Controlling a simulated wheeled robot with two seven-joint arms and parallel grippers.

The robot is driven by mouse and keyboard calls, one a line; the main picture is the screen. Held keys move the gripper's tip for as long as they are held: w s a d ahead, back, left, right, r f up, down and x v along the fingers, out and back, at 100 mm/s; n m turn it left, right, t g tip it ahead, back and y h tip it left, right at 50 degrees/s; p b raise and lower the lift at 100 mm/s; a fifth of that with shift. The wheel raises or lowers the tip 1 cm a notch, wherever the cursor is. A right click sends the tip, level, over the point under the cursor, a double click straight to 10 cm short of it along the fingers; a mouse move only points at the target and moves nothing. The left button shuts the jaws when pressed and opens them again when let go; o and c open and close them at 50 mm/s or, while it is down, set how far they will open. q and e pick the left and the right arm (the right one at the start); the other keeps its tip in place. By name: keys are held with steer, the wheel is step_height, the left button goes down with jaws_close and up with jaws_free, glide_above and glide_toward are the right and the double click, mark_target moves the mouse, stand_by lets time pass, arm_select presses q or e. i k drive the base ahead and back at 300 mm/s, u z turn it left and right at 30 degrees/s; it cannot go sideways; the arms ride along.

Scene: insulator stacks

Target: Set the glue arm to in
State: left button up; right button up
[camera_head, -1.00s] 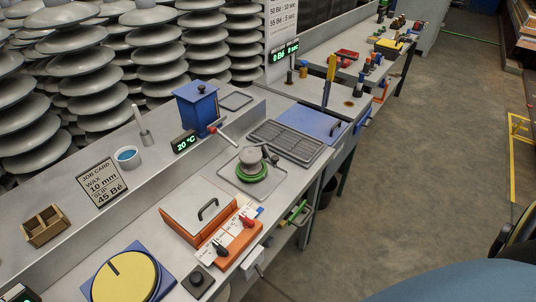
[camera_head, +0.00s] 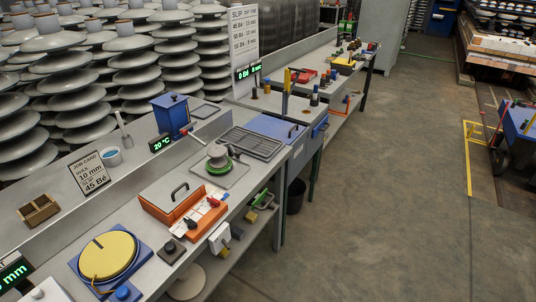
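A blue box (camera_head: 171,115) stands on the raised ledge at the back of the near bench. A thin arm (camera_head: 189,128) with a red end sits at its lower right and reaches out over the bench. This may be the glue arm; I see no label that names it. A green readout of 20 °C (camera_head: 160,143) stands beside the box. Neither of my grippers is in view.
An orange box with a grey lid (camera_head: 172,196) and a yellow disc on a blue base (camera_head: 108,254) sit nearer on the bench. A job card (camera_head: 91,173) leans at the back. A drain grate (camera_head: 251,142) lies further along. The floor at right (camera_head: 400,190) is clear.

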mark_target(237, 153)
steer(key=i, duration=1)
steer(key=u, duration=0.4)
